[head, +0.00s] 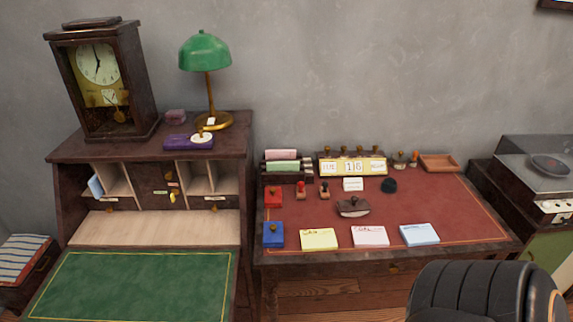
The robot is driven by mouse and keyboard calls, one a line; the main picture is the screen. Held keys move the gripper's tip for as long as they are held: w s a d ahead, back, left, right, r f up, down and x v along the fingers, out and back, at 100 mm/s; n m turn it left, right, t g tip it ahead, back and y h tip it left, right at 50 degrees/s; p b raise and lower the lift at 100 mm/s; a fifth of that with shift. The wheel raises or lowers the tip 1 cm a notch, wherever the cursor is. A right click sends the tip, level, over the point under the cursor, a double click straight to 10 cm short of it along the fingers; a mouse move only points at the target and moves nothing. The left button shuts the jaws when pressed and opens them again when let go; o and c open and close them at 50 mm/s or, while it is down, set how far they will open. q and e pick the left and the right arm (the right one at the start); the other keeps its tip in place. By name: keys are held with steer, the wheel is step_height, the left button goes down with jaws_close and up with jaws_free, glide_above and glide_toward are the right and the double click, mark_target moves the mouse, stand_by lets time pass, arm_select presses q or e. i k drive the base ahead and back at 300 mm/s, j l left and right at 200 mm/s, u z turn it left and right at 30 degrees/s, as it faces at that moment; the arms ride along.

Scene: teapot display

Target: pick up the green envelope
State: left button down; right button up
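A dark letter rack (267,178) stands at the back left of the red-topped desk (450,213). A pale green paper item (283,166), which looks like the green envelope, sits in it. A pink one (280,155) sits just behind and above it. Only the front face of the green item shows; its lower part is hidden by the rack. Neither of my grippers is in view, and nothing is seen touching the green item.
Stamps and ink pads stand in front of the rack, including a red pad (273,198). A calendar block (352,167) stands to its right. Note pads (319,239) line the desk's front. A black chair (480,292) blocks the front right. A wooden bureau (150,151) adjoins on the left.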

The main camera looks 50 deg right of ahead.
mark_target(282, 166)
steer(key=k+l, duration=0.2)
steer(key=l, duration=0.2)
steer(key=k+l+u, duration=0.1)
steer(key=k+l, duration=0.15)
steer(key=l, duration=0.2)
steer(key=k+l, duration=0.2)
steer(key=l, duration=0.2)
steer(key=k+l, duration=0.25)
steer(key=l, duration=0.15)
steer(key=u, duration=0.05)
